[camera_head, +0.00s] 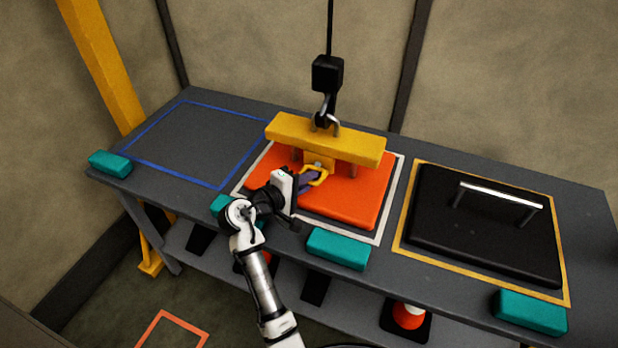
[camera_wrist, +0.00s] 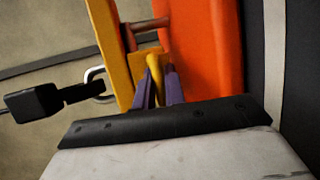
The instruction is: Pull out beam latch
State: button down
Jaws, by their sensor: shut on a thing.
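The yellow lifting beam (camera_head: 340,140) stands over the orange panel (camera_head: 362,195) on the bench, hung from a black hook block (camera_head: 327,73). In the wrist view the two purple fingers (camera_wrist: 158,88) close around the yellow latch handle (camera_wrist: 155,66). The beam (camera_wrist: 108,45) and orange panel (camera_wrist: 208,50) lie beyond them. The latch's inner end is hidden.
A black panel with a metal handle (camera_head: 500,195) lies in a yellow outline at right. A blue outlined area (camera_head: 195,145) at left is empty. Teal blocks (camera_head: 338,249) line the bench's front edge. An orange-and-white cone (camera_head: 408,315) is on the lower shelf.

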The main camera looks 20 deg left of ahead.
jog(key=s+p, duration=0.2)
jog(key=s, duration=0.4)
jog(key=shift+s, duration=0.35)
jog(key=shift+s+f, duration=0.15)
jog(key=shift+s, duration=0.05)
jog(key=c, duration=1.5)
grip_release()
jog(key=shift+s, duration=0.1)
jog(key=shift+s+a+r, duration=0.2)
jog(key=shift+s, duration=0.1)
jog(key=b+v, duration=0.1)
jog(key=v, duration=1.2)
jog(key=shift+r+b, duration=0.1)
jog(key=shift+b, duration=0.3)
jog(key=shift+d, duration=0.1)
